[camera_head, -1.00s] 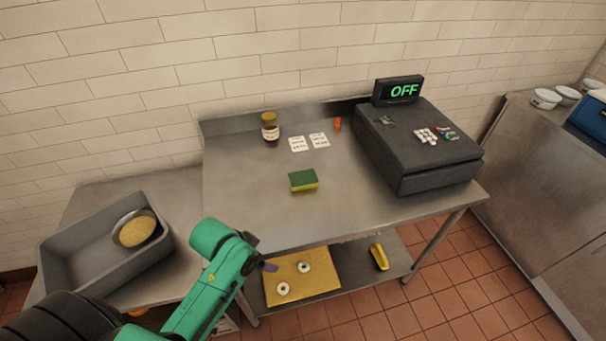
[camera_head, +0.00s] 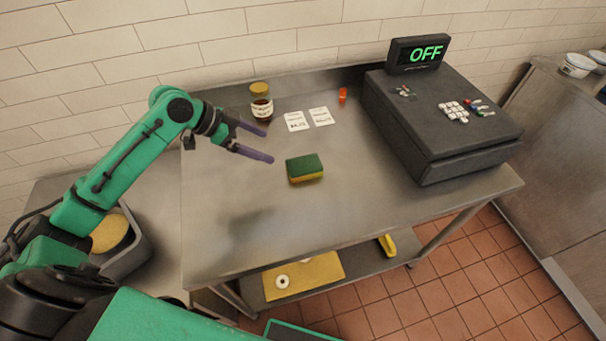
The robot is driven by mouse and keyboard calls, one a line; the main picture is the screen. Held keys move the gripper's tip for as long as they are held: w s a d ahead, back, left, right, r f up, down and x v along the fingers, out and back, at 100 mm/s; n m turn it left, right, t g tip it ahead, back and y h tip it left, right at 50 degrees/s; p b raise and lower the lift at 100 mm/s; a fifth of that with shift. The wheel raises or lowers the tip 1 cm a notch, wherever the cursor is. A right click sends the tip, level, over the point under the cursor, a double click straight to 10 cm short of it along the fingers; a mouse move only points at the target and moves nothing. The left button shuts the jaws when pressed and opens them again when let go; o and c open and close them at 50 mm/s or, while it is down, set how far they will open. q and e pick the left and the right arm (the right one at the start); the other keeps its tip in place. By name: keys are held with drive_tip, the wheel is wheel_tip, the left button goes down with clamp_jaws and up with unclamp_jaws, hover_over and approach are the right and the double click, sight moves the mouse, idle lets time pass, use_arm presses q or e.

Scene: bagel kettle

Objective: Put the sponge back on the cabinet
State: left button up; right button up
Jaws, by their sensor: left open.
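The sponge (camera_head: 304,168), green on top and yellow below, lies flat on the steel table (camera_head: 330,212) near its middle. My left gripper (camera_head: 269,146) is over the table, left of the sponge. Its two purple fingers are apart and point toward the right. Nothing is between them, and they do not touch the sponge. My right gripper is not in view. I cannot tell which thing is the cabinet; a large steel unit (camera_head: 565,170) stands at the right edge.
A black cash register (camera_head: 440,125) fills the table's right side. A grey bin (camera_head: 130,262) is at left. The table's front is clear.

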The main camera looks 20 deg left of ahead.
sight(304, 164)
use_arm(q)
drive_tip(key=p+x, duration=0.1)
drive_tip(key=x, duration=0.3)
drive_tip(key=p+x, duration=0.2)
drive_tip(key=x, duration=0.3)
drive_tip(key=shift+s+d+f, duration=0.1)
drive_tip(key=shift+s+f, duration=0.05)
drive_tip(key=shift+f, duration=0.2)
drive_tip(key=x, duration=0.1)
drive_tip(key=p+x, duration=0.1)
drive_tip(key=x, duration=0.1)
drive_tip(key=d+p+x, duration=0.1)
drive_tip(key=x, duration=0.1)
drive_tip(key=shift+s+r, duration=0.2)
drive_tip(key=shift+r, duration=0.1)
drive_tip(key=shift+w+f, duration=0.2)
drive_tip(key=shift+f, duration=0.15)
drive_tip(key=c, duration=1.3)
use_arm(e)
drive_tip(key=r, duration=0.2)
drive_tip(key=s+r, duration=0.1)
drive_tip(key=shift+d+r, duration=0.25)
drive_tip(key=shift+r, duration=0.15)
